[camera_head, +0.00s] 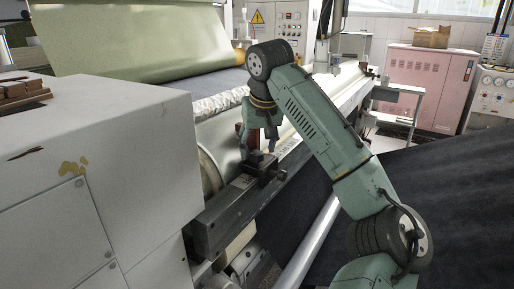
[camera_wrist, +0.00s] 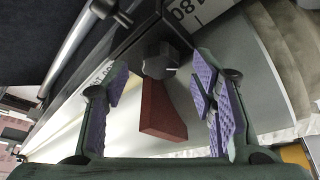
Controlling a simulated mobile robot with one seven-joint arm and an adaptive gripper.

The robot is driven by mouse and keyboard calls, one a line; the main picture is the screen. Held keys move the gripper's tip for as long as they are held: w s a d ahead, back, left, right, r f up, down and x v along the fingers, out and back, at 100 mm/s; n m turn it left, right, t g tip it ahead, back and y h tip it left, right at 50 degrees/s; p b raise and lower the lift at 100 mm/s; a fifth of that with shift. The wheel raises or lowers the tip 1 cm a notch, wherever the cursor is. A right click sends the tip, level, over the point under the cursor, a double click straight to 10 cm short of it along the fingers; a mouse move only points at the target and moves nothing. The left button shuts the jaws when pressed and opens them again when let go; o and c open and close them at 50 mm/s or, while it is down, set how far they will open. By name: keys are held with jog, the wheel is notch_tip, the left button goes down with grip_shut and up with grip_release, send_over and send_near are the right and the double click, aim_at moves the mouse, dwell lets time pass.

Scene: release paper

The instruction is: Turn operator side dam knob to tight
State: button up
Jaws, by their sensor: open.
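The dark lobed side dam knob (camera_wrist: 158,60) shows in the wrist view, with a red-brown block (camera_wrist: 163,112) just below it in the picture. My gripper (camera_wrist: 163,86) is open, its purple-padded fingers on either side of the block and a little below the knob, with nothing held. In the head view my gripper (camera_head: 258,147) points down over the dark dam clamp (camera_head: 265,168) on the rail. The red block (camera_head: 252,136) is partly hidden behind my fingers. The knob's own shape is too small to make out there.
A dark rail (camera_head: 225,212) runs along the roller (camera_head: 215,135). A large white machine housing (camera_head: 95,150) stands at the left. Dark fabric (camera_head: 450,190) fills the right. A pink cabinet (camera_head: 425,85) stands behind, well away from my arm.

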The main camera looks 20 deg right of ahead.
jog(key=shift+x, duration=0.85)
jog(key=shift+c, duration=0.3)
jog(key=c, duration=1.1)
